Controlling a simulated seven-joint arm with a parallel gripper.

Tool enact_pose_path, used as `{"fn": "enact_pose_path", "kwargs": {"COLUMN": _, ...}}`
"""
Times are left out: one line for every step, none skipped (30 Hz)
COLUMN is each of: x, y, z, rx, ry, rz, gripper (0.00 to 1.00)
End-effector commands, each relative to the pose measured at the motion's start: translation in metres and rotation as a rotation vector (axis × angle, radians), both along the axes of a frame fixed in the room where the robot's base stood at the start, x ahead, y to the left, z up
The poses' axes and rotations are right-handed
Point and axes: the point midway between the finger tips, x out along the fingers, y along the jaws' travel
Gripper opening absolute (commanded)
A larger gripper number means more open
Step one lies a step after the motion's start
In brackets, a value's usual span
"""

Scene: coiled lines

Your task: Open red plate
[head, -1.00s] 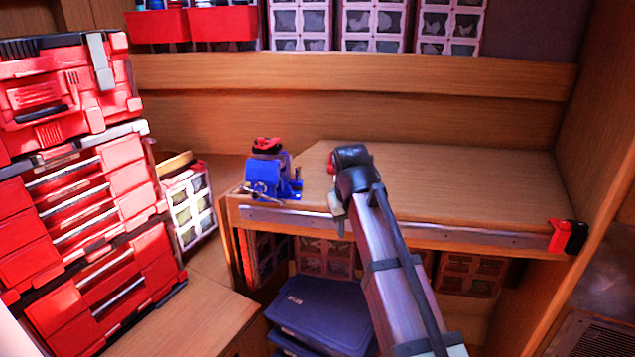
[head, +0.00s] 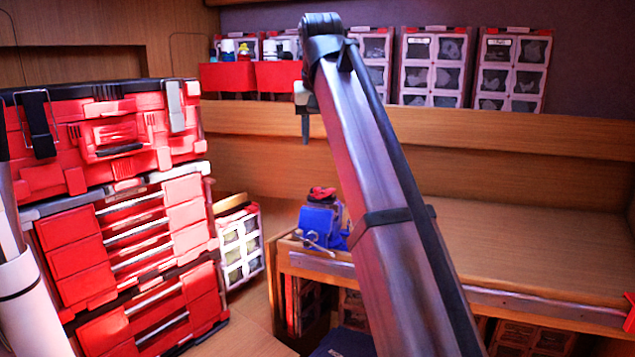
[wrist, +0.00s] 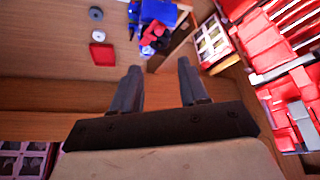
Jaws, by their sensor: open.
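A small red square plate (wrist: 102,54) with a pale patch lies on the wooden bench in the wrist view. A small grey round piece (wrist: 96,13) lies close to it. In the head view I cannot make out the plate; my arm covers part of the bench. My gripper (wrist: 158,80) is open, its two dark fingers apart with nothing between them. In the head view its finger (head: 305,127) points down at the arm's raised end, in front of the back ledge. The plate is off to the left of the fingers in the wrist view, not touched.
A blue vise (head: 318,222) with a red top stands at the bench's left end; it also shows in the wrist view (wrist: 153,14). A tall red toolbox stack (head: 120,215) fills the left. Red bins (head: 228,77) and drawer cabinets (head: 431,68) line the back. The bench's right part (head: 540,240) is clear.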

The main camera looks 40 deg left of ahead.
Motion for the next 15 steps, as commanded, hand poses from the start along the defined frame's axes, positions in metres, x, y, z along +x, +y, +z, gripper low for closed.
{"fn": "enact_pose_path", "kwargs": {"x": -0.001, "y": -0.002, "z": -0.002, "rx": 0.0, "ry": 0.009, "rz": -0.018, "gripper": 0.44}}
{"fn": "enact_pose_path", "kwargs": {"x": -0.001, "y": -0.002, "z": -0.002, "rx": 0.001, "ry": 0.013, "rz": -0.026, "gripper": 0.44}}
{"fn": "enact_pose_path", "kwargs": {"x": -0.001, "y": -0.002, "z": -0.003, "rx": 0.004, "ry": 0.016, "rz": -0.036, "gripper": 0.44}}
{"fn": "enact_pose_path", "kwargs": {"x": -0.001, "y": -0.002, "z": -0.004, "rx": 0.005, "ry": 0.016, "rz": -0.041, "gripper": 0.44}}
{"fn": "enact_pose_path", "kwargs": {"x": 0.0, "y": -0.001, "z": -0.006, "rx": 0.006, "ry": 0.017, "rz": -0.042, "gripper": 0.44}}
{"fn": "enact_pose_path", "kwargs": {"x": 0.0, "y": -0.001, "z": -0.009, "rx": 0.006, "ry": 0.017, "rz": -0.044, "gripper": 0.44}}
{"fn": "enact_pose_path", "kwargs": {"x": 0.001, "y": 0.0, "z": -0.011, "rx": 0.006, "ry": 0.017, "rz": -0.044, "gripper": 0.44}}
{"fn": "enact_pose_path", "kwargs": {"x": 0.002, "y": 0.001, "z": -0.014, "rx": 0.006, "ry": 0.017, "rz": -0.043, "gripper": 0.44}}
{"fn": "enact_pose_path", "kwargs": {"x": 0.003, "y": 0.002, "z": -0.019, "rx": 0.007, "ry": 0.016, "rz": -0.043, "gripper": 0.44}}
{"fn": "enact_pose_path", "kwargs": {"x": 0.005, "y": 0.003, "z": -0.023, "rx": 0.006, "ry": 0.017, "rz": -0.043, "gripper": 0.44}}
{"fn": "enact_pose_path", "kwargs": {"x": 0.006, "y": 0.004, "z": -0.028, "rx": 0.006, "ry": 0.017, "rz": -0.043, "gripper": 0.44}}
{"fn": "enact_pose_path", "kwargs": {"x": 0.008, "y": 0.006, "z": -0.034, "rx": 0.005, "ry": 0.018, "rz": -0.043, "gripper": 0.44}}
{"fn": "enact_pose_path", "kwargs": {"x": 0.009, "y": 0.007, "z": -0.039, "rx": 0.005, "ry": 0.018, "rz": -0.042, "gripper": 0.44}}
{"fn": "enact_pose_path", "kwargs": {"x": 0.011, "y": 0.008, "z": -0.044, "rx": 0.006, "ry": 0.017, "rz": -0.042, "gripper": 0.44}}
{"fn": "enact_pose_path", "kwargs": {"x": 0.013, "y": 0.01, "z": -0.05, "rx": 0.006, "ry": 0.017, "rz": -0.042, "gripper": 0.44}}
